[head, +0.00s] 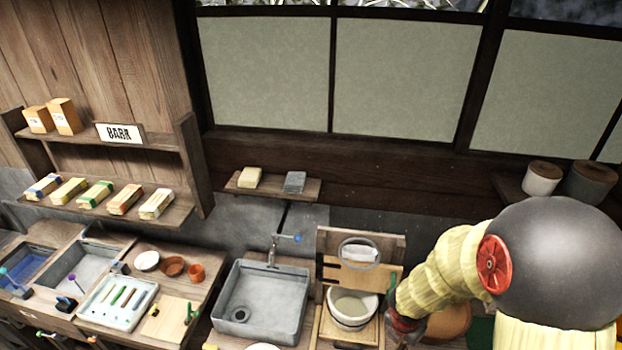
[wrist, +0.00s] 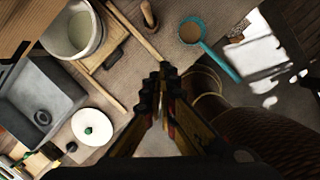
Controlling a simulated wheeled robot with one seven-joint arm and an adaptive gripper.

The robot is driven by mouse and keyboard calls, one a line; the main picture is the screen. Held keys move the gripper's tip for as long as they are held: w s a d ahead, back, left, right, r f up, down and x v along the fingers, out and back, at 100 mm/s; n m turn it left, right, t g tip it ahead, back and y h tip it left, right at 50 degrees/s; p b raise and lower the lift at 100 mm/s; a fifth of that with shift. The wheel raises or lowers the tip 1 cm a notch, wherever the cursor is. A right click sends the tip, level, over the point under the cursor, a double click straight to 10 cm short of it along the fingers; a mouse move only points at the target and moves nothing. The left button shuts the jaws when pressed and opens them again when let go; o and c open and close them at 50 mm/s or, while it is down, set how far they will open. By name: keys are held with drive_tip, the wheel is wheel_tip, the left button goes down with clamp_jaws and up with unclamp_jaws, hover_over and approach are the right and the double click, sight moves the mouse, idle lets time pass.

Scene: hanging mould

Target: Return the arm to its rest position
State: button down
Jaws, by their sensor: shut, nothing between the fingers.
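My gripper (wrist: 163,85) shows in the wrist view with its fingers together and nothing between them. It points down over the floor and the work area, apart from the things below. In the head view my arm, with a pale yellow sleeve and a dark round joint, reaches in from the right. Its lower end comes down beside a white bucket (head: 351,306) on a wooden stand. The fingers cannot be made out in the head view. The bucket also shows at the upper left of the wrist view (wrist: 75,32).
A grey sink (head: 262,300) stands left of the bucket, with a tray of tools (head: 117,303) further left. A small shelf (head: 272,186) and wall shelves (head: 110,140) are behind. The wrist view shows a teal-handled ladle (wrist: 190,32) and a white lidded round thing (wrist: 92,127).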

drive_tip(key=s+r+m+g+b, duration=0.25)
drive_tip(key=s+m+b, duration=0.5)
drive_tip(key=m, duration=1.05)
drive_tip(key=s+a+f+m+t+y+b, duration=0.2)
drive_tip(key=s+a+m+t+b, duration=0.4)
drive_tip(key=b, duration=1.9)
drive_tip(key=shift+f+m, duration=0.9)
drive_tip(key=shift+m, duration=0.1)
drive_tip(key=shift+s, duration=0.15)
